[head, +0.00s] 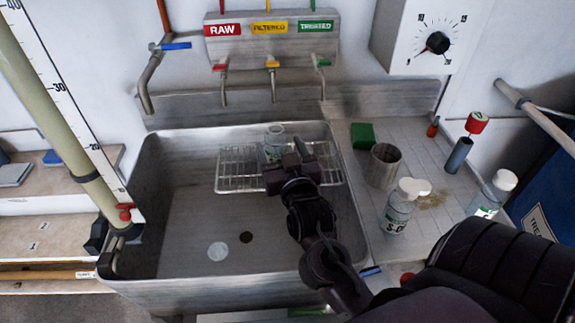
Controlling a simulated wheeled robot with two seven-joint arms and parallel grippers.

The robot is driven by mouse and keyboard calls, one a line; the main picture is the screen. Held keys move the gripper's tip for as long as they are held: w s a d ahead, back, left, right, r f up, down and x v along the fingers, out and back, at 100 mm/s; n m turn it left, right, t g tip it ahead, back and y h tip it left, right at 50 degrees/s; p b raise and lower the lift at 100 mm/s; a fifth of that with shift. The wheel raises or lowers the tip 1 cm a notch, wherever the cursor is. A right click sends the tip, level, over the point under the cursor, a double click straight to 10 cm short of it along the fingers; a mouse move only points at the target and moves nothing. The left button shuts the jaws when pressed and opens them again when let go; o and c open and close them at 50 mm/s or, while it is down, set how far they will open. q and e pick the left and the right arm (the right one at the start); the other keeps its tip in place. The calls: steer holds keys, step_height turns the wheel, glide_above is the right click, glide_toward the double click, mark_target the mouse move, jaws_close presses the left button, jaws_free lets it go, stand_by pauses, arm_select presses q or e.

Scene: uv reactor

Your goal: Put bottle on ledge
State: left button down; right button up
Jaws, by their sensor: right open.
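A clear bottle or jar (274,133) stands on the wire rack (232,170) in the sink; its lower part is partly hidden by my gripper. My right gripper (287,163) is open, over the rack and right by this clear vessel; I cannot tell whether they touch. A white-capped labelled bottle (399,212) stands on the drainboard (352,183) to the right of the sink. Another white-capped bottle (488,201) stands further right. My left gripper is out of view.
The sink (185,215) is otherwise mostly empty, with a pale disc and a drain. Taps (272,64) hang over its back. A metal cup (383,167), a green sponge (362,135) and a red-topped grey tube (459,155) crowd the drainboard. A tall pipe stands left.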

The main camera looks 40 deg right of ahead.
steer(key=v, duration=0.6)
steer(key=shift+b, duration=0.3)
steer(key=shift+r, duration=0.1)
